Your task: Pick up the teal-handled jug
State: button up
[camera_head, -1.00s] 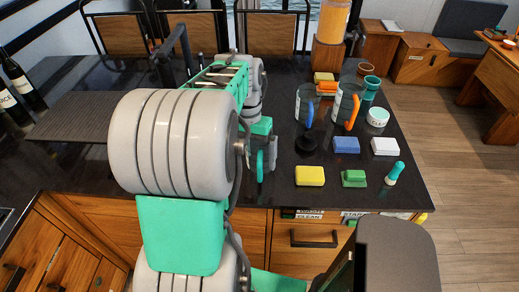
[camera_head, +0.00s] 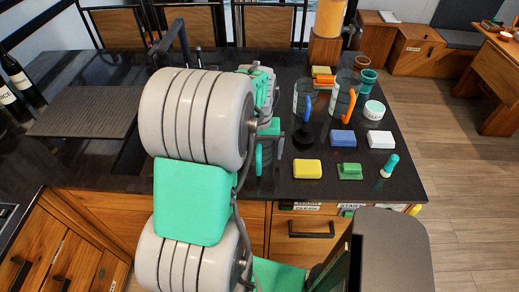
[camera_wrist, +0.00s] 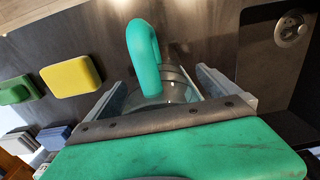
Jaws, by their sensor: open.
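The jug (camera_wrist: 182,92) has a thick teal handle (camera_wrist: 145,57) that rises toward the camera in the wrist view. Its clear body lies between the fingers of my gripper (camera_wrist: 162,82), which is open around it, one finger on each side. I cannot tell if either finger touches the jug. In the head view the teal handle (camera_head: 259,158) shows near the counter's front edge, just below my gripper (camera_head: 270,146). My arm and gripper hide most of the jug there.
Right of my gripper stand a blue-handled jug (camera_head: 307,107) and an orange-handled jug (camera_head: 348,107). A yellow sponge (camera_head: 307,169), green block (camera_head: 349,171), blue block (camera_head: 342,138) and white block (camera_head: 380,139) lie nearby. A dark mat (camera_head: 80,112) leaves free room at left.

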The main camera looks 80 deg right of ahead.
jog(key=shift+c, duration=0.3)
jog(key=c, duration=1.4)
jog(key=shift+r, duration=0.1)
